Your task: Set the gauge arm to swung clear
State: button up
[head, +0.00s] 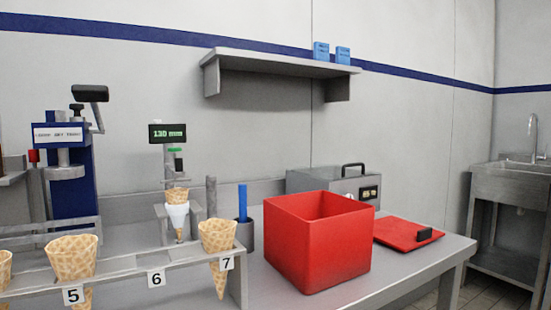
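A gauge stand with a small dark display (168,133) with green characters stands behind the cone rack, left of centre. Under the display are a green-and-dark part (177,158) and a short grey piece, which may be the gauge arm (177,181). This piece sits just above a waffle cone (177,196) in a white conical holder (177,220), lined up with the cone. Whether it touches the cone is too small to tell. My gripper is not in view.
A rack (125,266) holds cones in front; slot 6 looks empty, and a cone (217,236) stands in slot 7. A blue press (70,170) with a crank is left. A red open box (318,240), red lid (405,234) and grey machine (333,183) are right. A shelf (275,63) hangs above.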

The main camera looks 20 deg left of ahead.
aim_at(178, 171)
jog(key=z, duration=1.25)
jog(key=k, duration=1)
jog(key=u, duration=1.75)
